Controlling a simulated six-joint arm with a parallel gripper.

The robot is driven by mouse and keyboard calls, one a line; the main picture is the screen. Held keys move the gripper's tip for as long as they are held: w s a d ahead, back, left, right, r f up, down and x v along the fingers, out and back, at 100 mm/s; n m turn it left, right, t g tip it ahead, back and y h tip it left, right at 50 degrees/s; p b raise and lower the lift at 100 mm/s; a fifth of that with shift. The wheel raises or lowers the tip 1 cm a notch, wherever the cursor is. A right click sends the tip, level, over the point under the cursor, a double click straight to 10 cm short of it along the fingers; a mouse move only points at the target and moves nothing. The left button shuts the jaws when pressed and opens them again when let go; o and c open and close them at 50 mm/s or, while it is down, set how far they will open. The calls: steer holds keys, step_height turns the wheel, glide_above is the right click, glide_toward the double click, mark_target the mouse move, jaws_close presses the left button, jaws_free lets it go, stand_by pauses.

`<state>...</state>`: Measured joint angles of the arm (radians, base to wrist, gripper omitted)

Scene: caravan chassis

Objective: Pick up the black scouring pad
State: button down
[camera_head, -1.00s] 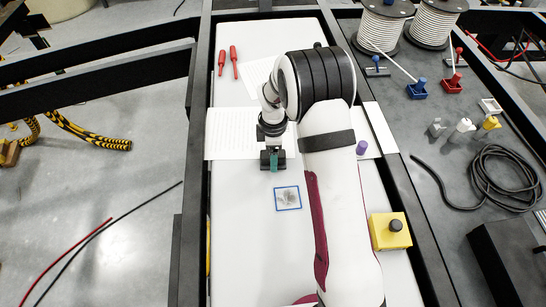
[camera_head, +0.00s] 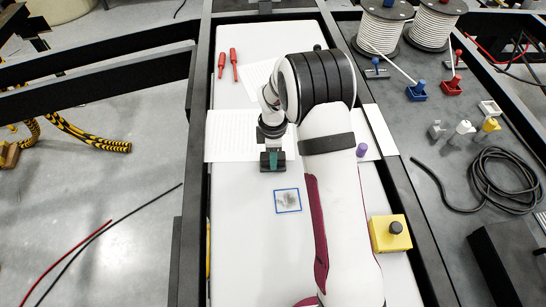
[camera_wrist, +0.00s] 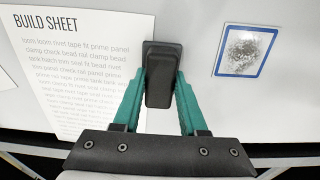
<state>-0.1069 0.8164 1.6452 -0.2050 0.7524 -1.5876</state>
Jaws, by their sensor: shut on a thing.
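My gripper (camera_head: 272,160) is over the white board, at the lower edge of a printed sheet. In the wrist view, its two green fingers (camera_wrist: 160,88) are shut on the black scouring pad (camera_wrist: 163,60), a dark block with rounded corners. The pad sits between the fingertips, and its far end sticks out beyond them. In the head view, dark ends of the pad show on both sides of the green finger. I cannot tell whether the pad touches the board.
A blue-framed square with a grey smudge (camera_head: 287,200) lies just below right of my gripper; it also shows in the wrist view (camera_wrist: 245,50). A yellow block with a black knob (camera_head: 390,233), a purple cylinder (camera_head: 362,149) and two red tools (camera_head: 234,65) are on the board.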

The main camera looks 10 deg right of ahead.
step_height(320, 180, up, 4)
steer(key=shift+w+f, duration=0.1)
steer(key=shift+f, duration=0.05)
steer(key=s+d+r, duration=0.5)
steer(key=d+r, duration=0.2)
steer(key=d, duration=0.3)
steer(key=shift+d, duration=0.3)
